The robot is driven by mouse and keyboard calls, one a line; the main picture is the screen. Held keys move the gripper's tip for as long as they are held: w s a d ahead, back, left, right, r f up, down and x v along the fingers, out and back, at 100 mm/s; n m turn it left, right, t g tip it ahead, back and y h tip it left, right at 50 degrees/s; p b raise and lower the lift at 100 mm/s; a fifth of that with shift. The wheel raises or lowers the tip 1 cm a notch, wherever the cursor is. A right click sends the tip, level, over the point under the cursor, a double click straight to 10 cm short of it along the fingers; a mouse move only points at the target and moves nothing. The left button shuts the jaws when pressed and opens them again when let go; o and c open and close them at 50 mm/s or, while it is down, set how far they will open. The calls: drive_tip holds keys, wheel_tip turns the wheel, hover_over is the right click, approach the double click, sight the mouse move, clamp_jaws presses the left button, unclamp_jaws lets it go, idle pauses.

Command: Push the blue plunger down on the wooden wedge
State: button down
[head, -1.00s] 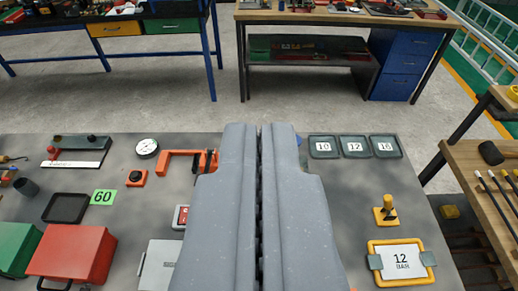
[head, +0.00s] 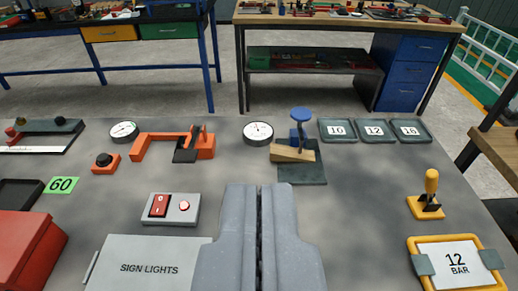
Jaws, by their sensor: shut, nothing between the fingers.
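The blue plunger (head: 301,116) stands upright with a round blue cap at the back middle of the grey bench. The wooden wedge (head: 291,152) lies at its foot, on a dark plate (head: 302,174). My gripper (head: 259,188) is shut and empty, low in the picture. Its tips show nearer to me than the wedge and a little to its left, apart from it. Nothing hides the plunger's cap.
Left of the wedge are a dial gauge (head: 258,133), an orange clamp (head: 172,145) and a red switch box (head: 171,208). Numbered trays (head: 375,130) stand right of the plunger. A yellow lever (head: 430,190) and a framed 12 BAR sign (head: 456,262) are at right.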

wheel_tip(320, 180, down, 5)
drive_tip(key=b, duration=0.3)
drive_tip(key=shift+r, duration=0.2)
